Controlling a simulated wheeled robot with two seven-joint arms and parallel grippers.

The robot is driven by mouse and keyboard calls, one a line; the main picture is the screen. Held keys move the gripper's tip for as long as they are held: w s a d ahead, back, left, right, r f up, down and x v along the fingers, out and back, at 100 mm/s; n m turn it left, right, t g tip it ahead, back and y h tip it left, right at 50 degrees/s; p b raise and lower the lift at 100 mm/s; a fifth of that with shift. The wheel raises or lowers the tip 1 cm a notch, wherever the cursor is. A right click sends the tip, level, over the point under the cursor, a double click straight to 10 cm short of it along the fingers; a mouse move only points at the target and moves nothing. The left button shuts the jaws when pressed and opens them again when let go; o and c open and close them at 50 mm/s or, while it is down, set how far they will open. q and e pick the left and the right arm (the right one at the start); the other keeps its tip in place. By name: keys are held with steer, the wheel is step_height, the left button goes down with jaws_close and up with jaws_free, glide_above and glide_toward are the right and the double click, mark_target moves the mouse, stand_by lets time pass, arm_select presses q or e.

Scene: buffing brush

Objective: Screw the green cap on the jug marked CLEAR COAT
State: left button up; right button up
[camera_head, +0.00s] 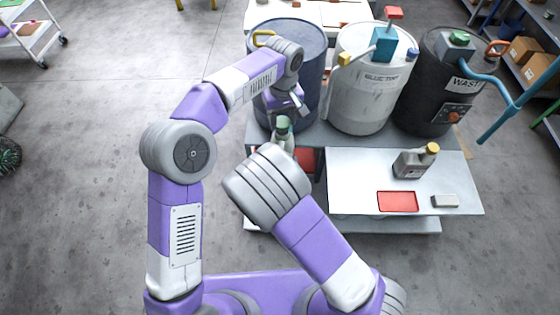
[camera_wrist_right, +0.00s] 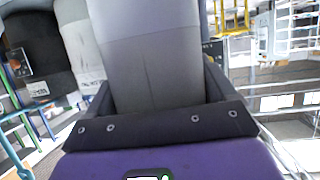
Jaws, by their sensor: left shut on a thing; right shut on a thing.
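A grey jug (camera_head: 282,140) stands near the table's left end, partly hidden behind my right arm, with the green cap (camera_head: 283,122) at its neck. I cannot tell how tightly the cap sits. My left gripper (camera_head: 283,112) points down from above and is shut on the cap. My right gripper is hidden behind my own arm in the head view. In the right wrist view, my right gripper (camera_wrist_right: 158,100) is shut on a large grey body, which looks like the jug (camera_wrist_right: 150,50). No CLEAR COAT lettering is readable.
A second grey jug (camera_head: 412,163) with a yellow cap stands on the white board (camera_head: 350,180). Blue-grey (camera_head: 305,45), white (camera_head: 362,95) and black (camera_head: 425,100) drums stand behind.

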arm_select(q)
steer(key=shift+s, duration=0.15)
stand_by(0.4)
steer(key=shift+f, duration=0.9)
steer(key=shift+f, duration=0.55)
